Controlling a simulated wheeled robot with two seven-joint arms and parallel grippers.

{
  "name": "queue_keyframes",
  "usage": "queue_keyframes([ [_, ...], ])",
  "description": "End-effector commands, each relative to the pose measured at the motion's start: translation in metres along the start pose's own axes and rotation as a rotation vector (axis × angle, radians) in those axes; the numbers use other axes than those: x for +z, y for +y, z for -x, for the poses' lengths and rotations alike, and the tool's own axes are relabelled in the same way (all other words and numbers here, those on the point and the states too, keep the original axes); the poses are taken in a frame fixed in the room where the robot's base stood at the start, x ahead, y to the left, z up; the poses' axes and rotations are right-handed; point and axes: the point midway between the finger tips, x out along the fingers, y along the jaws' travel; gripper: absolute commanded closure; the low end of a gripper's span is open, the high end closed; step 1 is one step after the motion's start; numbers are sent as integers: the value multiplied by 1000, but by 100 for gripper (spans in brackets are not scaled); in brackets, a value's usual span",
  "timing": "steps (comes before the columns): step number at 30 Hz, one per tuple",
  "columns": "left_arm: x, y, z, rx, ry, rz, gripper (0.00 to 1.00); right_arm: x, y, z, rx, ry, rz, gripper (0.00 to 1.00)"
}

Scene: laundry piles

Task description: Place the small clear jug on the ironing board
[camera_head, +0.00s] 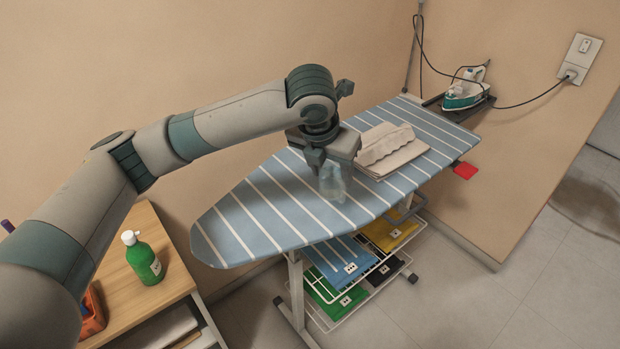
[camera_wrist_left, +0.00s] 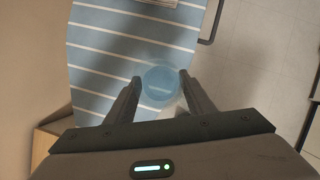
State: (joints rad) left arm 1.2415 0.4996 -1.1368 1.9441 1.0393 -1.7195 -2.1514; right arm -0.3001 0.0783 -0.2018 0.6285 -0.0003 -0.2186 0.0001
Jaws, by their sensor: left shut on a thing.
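The small clear jug (camera_head: 333,184) is bluish and see-through. It is in my left gripper (camera_head: 325,172), over the middle of the ironing board near its front edge. The left wrist view shows the jug (camera_wrist_left: 161,84) from above between the two fingers of the left gripper (camera_wrist_left: 160,90). The ironing board (camera_head: 245,222) has a blue cover with white stripes, and the striped cover (camera_wrist_left: 95,60) also shows in the left wrist view. I cannot tell whether the jug's base touches the board. My right gripper is not in view.
A folded beige cloth (camera_head: 390,148) lies on the board right behind the gripper. An iron (camera_head: 465,90) stands on a rest at the far end. A rack (camera_head: 345,285) with folded clothes is under the board. A green bottle (camera_head: 142,260) stands on the wooden table (camera_head: 165,245).

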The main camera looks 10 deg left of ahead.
Motion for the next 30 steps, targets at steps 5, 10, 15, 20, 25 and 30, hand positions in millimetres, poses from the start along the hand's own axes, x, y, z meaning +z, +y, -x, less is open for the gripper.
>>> queue_keyframes([
  [5,-6,35,-17,3,5,7,73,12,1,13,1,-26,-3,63],
  [10,-12,66,-35,2,4,6,73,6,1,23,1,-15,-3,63],
  [15,-16,87,-49,0,3,3,73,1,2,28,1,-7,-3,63],
  [20,-16,94,-54,0,0,1,73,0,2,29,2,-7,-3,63],
  [25,-16,94,-54,0,0,1,73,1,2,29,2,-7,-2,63],
  [30,-17,93,-56,0,1,1,73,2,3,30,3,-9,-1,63],
])
